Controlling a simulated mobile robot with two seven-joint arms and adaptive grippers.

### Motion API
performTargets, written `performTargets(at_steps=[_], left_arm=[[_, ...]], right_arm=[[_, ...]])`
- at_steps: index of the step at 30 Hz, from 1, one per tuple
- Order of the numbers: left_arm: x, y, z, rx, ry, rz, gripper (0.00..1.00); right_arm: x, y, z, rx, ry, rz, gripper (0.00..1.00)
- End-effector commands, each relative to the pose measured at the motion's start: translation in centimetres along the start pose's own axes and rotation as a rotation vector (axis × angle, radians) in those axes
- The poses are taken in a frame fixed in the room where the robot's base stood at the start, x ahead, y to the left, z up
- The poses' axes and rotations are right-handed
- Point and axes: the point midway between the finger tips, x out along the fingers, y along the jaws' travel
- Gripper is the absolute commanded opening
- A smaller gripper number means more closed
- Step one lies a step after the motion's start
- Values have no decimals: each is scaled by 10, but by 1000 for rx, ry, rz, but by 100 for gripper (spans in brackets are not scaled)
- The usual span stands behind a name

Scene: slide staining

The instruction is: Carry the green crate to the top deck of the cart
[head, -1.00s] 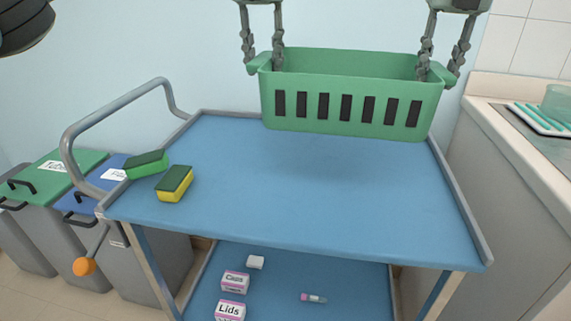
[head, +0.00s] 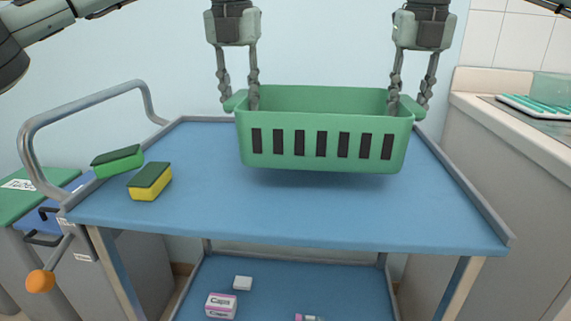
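The green crate (head: 324,161) hangs level just above the blue top deck (head: 290,215) of the cart, over its back middle part. A shadow shows on the deck under it, and a small gap seems to remain. My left gripper (head: 240,102) is shut on the crate's left handle. My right gripper (head: 407,104) is shut on its right handle. The crate's inside looks empty as far as it shows; its floor is hidden.
A green sponge (head: 117,161) and a green-yellow sponge (head: 150,181) lie at the deck's left side. The lower deck (head: 275,280) holds small boxes (head: 221,305). A counter (head: 500,140) stands to the right, bins (head: 25,235) to the left. The deck's front is clear.

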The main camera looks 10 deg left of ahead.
Motion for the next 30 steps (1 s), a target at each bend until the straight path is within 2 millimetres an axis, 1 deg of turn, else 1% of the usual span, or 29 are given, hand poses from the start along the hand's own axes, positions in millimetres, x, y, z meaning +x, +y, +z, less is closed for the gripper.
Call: performTargets(at_steps=[8, 24, 25, 29, 30], left_arm=[[10, 2, -1, -2, 0, 3, 0], [52, 2, -6, -2, 0, 3, 0], [48, 2, -6, -2, 0, 3, 31], [47, 1, -6, -1, 1, 3, 47], [47, 1, -6, -1, 1, 2, 49]], right_arm=[[10, -2, -1, 2, 0, -3, 0], [52, -2, -6, 2, 0, -3, 0], [48, -2, -6, 2, 0, -3, 31], [47, -1, -6, 1, 1, -3, 47], [47, -1, -6, 1, 1, -2, 49]])
